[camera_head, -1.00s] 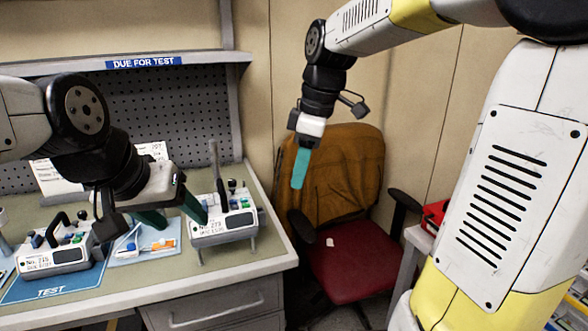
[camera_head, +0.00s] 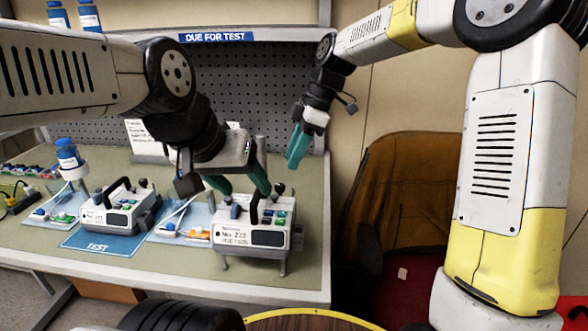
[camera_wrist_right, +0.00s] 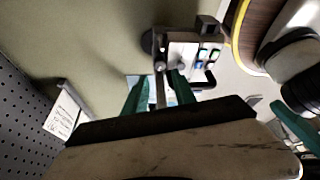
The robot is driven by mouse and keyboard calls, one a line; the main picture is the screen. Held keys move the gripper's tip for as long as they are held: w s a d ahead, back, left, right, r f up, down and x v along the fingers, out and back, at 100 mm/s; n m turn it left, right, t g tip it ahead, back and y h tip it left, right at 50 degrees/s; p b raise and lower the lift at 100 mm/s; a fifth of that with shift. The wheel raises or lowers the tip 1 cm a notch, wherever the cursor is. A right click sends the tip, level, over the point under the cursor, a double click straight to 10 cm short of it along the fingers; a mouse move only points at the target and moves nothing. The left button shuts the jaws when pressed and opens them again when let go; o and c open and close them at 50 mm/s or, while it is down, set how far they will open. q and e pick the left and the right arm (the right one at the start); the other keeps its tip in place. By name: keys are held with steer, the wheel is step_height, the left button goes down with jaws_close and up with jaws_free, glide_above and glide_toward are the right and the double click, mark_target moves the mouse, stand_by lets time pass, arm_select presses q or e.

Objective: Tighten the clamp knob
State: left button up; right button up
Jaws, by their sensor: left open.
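The pump No. 273 (camera_head: 251,237), white with a black handle and coloured buttons, stands at the bench's right end; it also shows in the right wrist view (camera_wrist_right: 190,50). My left gripper (camera_head: 243,190) has its teal fingers apart, just above and behind this pump's left part. The right wrist view shows two teal fingers apart, with a thin grey rod (camera_wrist_right: 160,88) between them at the pump's edge; contact is unclear. I cannot single out the clamp knob with certainty. My right gripper (camera_head: 297,150) hangs right of the pump, its fingers seen edge-on and away from it.
A second pump (camera_head: 117,212) stands on the blue TEST mat (camera_head: 100,241). Trays with small parts lie beside it, one (camera_head: 180,228) between the pumps. A pegboard and a shelf (camera_head: 240,36) rise behind the bench. A chair (camera_head: 400,195) stands to the right.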

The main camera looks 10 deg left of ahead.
mark_target(280, 184)
steer(key=x, duration=0.7)
steer(key=shift+a+f, duration=0.1)
steer(key=shift+f, duration=0.15)
jaws_close()
